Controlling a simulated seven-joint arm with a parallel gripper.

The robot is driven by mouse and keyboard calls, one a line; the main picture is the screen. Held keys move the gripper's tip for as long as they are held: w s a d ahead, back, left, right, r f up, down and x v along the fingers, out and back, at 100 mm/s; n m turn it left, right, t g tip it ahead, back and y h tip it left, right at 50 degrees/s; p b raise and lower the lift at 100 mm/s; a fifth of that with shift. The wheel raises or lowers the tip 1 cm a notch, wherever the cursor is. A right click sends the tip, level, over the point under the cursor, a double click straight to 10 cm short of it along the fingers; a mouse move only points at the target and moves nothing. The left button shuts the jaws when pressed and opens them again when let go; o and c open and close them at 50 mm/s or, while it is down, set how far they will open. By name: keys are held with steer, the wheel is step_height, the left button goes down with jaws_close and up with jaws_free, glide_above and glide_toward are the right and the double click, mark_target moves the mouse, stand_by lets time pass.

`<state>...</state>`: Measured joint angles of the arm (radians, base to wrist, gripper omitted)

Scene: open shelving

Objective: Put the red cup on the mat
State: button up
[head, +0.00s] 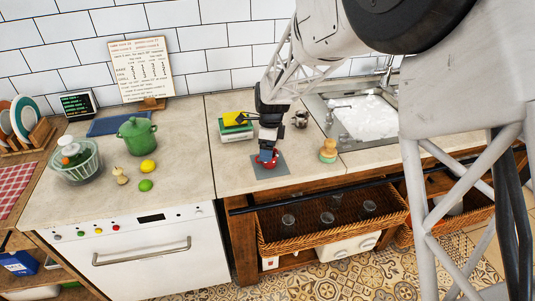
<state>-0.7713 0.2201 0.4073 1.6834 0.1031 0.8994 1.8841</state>
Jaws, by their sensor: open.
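The red cup (266,157) is on or just over the grey mat (279,170) on the counter, below my gripper; I cannot tell whether it touches the mat. My gripper (267,151) is open and points down at the cup, with its fingertips at the cup's top. The gripper and arm hide part of the cup and the back of the mat.
Left of the mat stand a green box with a yellow item (236,127), a lime (146,185), a lemon (148,166) and a green pot (137,136). A small green-and-tan object (328,152) and the sink (350,115) are at right. The counter's front edge is close to the mat.

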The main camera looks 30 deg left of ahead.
step_height(320, 180, up, 9)
steer(key=shift+w+f, duration=0.15)
steer(key=shift+w, duration=0.3)
stand_by(0.6)
steer(key=shift+d, duration=0.1)
steer(key=s+d+r+n+t, duration=0.15)
steer(key=d+r, duration=0.25)
steer(key=d, duration=0.7)
steer(key=s+d+r+n, duration=0.1)
steer(key=d+r+n, duration=0.25)
steer(key=d, duration=0.75)
steer(key=s+d+r+n, duration=0.15)
steer(key=d+r, duration=0.35)
steer(key=d, duration=0.5)
steer(key=s+d+f+n+t, duration=0.1)
steer(key=s+d+n, duration=0.6)
steer(key=s+d, duration=1.6)
steer(key=shift+s+d+t, duration=0.15)
steer(key=shift+d+t, duration=0.5)
steer(key=shift+d, duration=0.15)
